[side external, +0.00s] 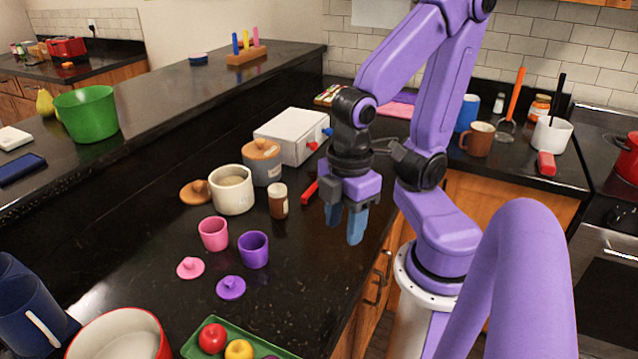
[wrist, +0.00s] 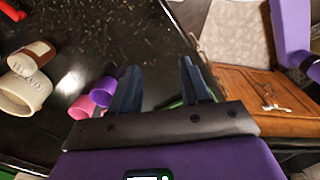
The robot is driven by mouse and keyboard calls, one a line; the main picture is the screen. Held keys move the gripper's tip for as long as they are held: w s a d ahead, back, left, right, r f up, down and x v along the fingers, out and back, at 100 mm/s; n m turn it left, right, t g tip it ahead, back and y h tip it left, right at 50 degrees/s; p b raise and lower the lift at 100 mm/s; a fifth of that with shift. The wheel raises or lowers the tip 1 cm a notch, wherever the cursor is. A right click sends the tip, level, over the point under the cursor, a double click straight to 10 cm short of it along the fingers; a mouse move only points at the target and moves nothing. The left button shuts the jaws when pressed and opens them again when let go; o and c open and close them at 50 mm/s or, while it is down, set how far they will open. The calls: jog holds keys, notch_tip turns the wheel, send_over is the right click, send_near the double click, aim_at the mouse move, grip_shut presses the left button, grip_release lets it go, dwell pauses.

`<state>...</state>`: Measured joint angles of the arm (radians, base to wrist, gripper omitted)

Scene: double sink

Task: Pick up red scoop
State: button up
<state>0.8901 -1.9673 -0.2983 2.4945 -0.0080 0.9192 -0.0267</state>
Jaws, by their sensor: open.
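A small, narrow red piece (side external: 310,191) lies on the dark counter, just left of my gripper in the side external view. It may be the red scoop or its handle; its full shape is not clear. My gripper (side external: 345,226) points down with its blue fingers apart and empty, above the counter's right edge. The gripper also shows in the wrist view (wrist: 160,74), with nothing between its fingers.
A brown jar (side external: 278,201), white canister (side external: 232,190), grey canister (side external: 262,162) and white box (side external: 292,136) stand left of and behind the red piece. Pink (side external: 214,234) and purple (side external: 253,250) cups are nearer the front. Bare counter lies between cups and gripper.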

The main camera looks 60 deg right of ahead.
jog(key=w+d+r+n+h, duration=0.1)
jog(key=w+d, duration=0.2)
jog(key=w, duration=0.3)
jog(key=w+d+r+n+h, duration=0.1)
jog(key=w+d+n, duration=0.1)
jog(key=w, duration=0.4)
jog(key=n+h, duration=0.2)
jog(key=h, duration=0.1)
send_near(309, 190)
jog(key=x, duration=0.3)
jog(key=shift+w+d+f, duration=0.15)
jog(key=shift+w, duration=0.15)
jog(key=shift+s+x, duration=0.15)
jog(key=shift+x, duration=0.85)
jog(key=shift+s+x, duration=0.15)
jog(key=shift+x, duration=0.8)
jog(key=shift+d+f, duration=0.1)
jog(key=shift+f, duration=0.6)
grip_shut()
